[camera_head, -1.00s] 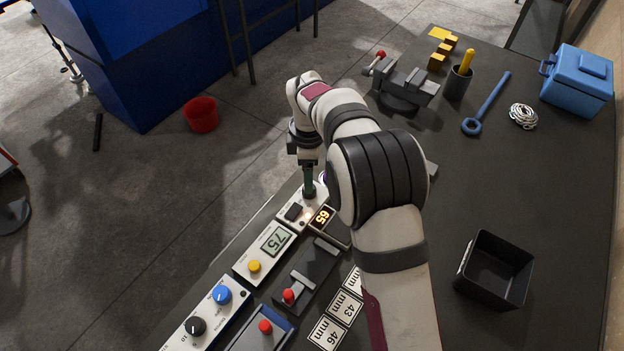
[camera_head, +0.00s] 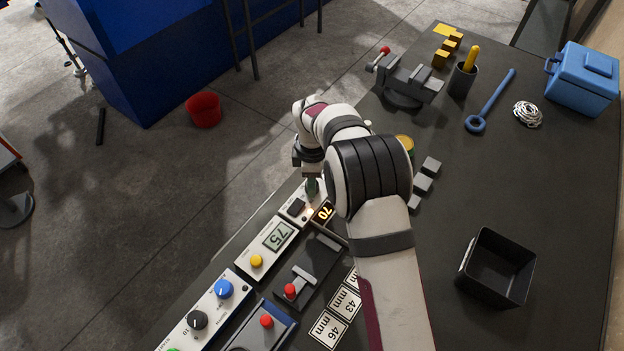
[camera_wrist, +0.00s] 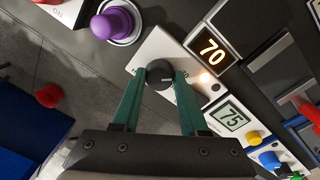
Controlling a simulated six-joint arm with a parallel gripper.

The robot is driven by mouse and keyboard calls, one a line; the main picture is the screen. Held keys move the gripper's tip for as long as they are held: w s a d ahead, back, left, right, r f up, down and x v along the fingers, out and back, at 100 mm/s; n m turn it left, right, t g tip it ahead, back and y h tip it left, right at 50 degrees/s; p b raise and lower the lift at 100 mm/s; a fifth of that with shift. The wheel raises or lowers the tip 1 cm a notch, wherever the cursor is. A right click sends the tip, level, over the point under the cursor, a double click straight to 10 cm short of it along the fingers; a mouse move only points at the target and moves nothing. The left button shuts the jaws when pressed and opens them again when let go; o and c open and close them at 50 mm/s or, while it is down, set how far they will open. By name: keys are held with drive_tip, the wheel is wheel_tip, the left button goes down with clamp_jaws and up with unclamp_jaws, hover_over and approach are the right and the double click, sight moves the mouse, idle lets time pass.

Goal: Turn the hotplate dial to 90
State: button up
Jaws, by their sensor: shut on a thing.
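The hotplate dial (camera_wrist: 159,76) is a black knob on a pale panel, seen between my fingertips in the wrist view. My gripper (camera_wrist: 160,82) has green fingers and is shut on the dial.
A second panel's green display (camera_head: 279,236) reads 75, with a yellow button (camera_head: 257,261) below. A purple knob (camera_wrist: 113,23) stands close by in the wrist view. Blue (camera_head: 223,288) and black (camera_head: 197,319) knobs and red-handled levers lie nearer. A black bin (camera_head: 497,268) stands at right.

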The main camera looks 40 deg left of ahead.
clamp_jaws()
drive_tip(key=shift+m, duration=0.3)
drive_tip(key=m, duration=1)
drive_tip(key=shift+a+m+h, duration=0.1)
drive_tip(key=shift+m+h, duration=0.2)
drive_tip(key=shift+m, duration=0.1)
drive_tip(key=m, duration=0.5)
drive_tip(key=shift+m, duration=0.3)
drive_tip(key=m, duration=0.5)
drive_tip(key=shift+m, duration=0.6)
